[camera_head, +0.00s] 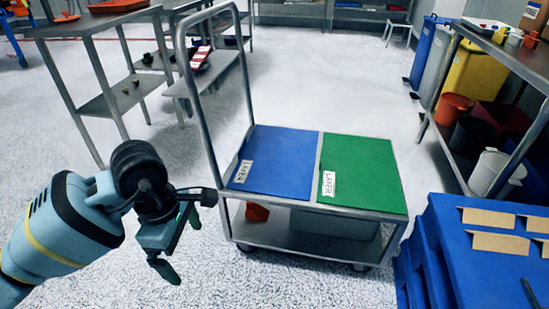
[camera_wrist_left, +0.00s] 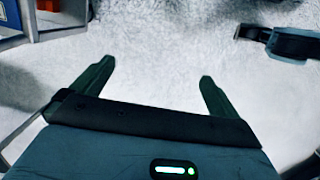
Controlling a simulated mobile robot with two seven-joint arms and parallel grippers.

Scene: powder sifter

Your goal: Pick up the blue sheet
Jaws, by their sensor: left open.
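The blue sheet (camera_head: 278,161) lies flat on the left half of the metal cart's top, with a white label at its front left corner. A green sheet (camera_head: 362,172) lies beside it on the right half, also labelled. My left gripper (camera_head: 180,245) is open and empty, left of the cart and apart from it. In the left wrist view, its two fingers (camera_wrist_left: 155,85) are spread above the pale floor. A corner of the blue sheet (camera_wrist_left: 12,15) seems to show at that view's upper left. My right gripper is not in view.
The cart (camera_head: 310,230) has a tall handle (camera_head: 203,105) on its left side and a lower shelf holding a bin. Blue crates (camera_head: 435,250) with cardboard pieces stand at the right front. Metal tables (camera_head: 95,45) stand at the upper left. The floor behind the cart is clear.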

